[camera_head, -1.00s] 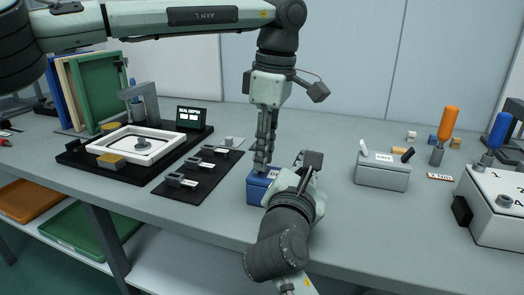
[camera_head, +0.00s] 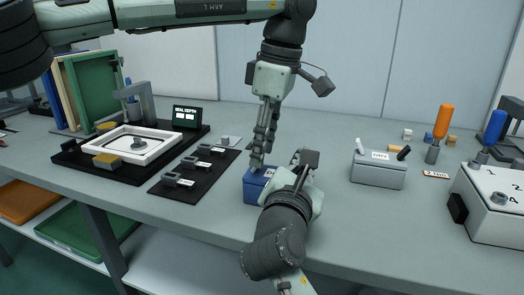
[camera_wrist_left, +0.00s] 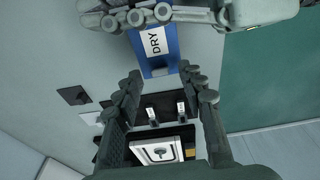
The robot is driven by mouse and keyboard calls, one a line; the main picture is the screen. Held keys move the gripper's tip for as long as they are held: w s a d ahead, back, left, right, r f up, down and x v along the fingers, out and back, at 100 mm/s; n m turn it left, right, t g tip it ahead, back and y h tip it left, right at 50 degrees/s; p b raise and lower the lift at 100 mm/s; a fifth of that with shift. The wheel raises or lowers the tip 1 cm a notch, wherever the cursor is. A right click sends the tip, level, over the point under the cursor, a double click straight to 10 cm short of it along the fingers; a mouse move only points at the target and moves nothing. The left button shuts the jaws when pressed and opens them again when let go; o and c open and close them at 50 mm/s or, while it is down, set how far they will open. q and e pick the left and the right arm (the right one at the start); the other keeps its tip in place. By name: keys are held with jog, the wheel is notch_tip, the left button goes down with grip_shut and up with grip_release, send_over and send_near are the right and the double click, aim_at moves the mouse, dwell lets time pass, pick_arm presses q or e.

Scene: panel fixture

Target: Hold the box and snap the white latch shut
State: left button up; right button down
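The blue box (camera_head: 256,188) stands on the bench in front of me. In the left wrist view the blue box (camera_wrist_left: 151,48) shows a white label reading DRY. I cannot make out the white latch for certain; a small pale piece shows at the box's lower edge there. My left gripper (camera_head: 257,166) points down at the box, fingertips at its top. My right gripper (camera_head: 305,170) is at the box's right side. Its fingers cross the box's end in the wrist view; their grip is hidden.
A grey labelled box (camera_head: 378,172) stands to the right, with screwdrivers and a white numbered panel (camera_head: 492,205) beyond. A black strip (camera_head: 195,172) with small latch-like parts and a white frame fixture (camera_head: 135,145) lie left.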

pick_arm(q)
notch_tip(320, 180, up, 10)
jog(key=d, duration=0.1)
jog(key=shift+s+d+r, duration=0.25)
jog(key=shift+s+d, duration=0.1)
jog(key=shift+s, duration=0.05)
pick_arm(e)
jog(key=c, duration=1.6)
grip_release()
jog(key=shift+c, duration=0.2)
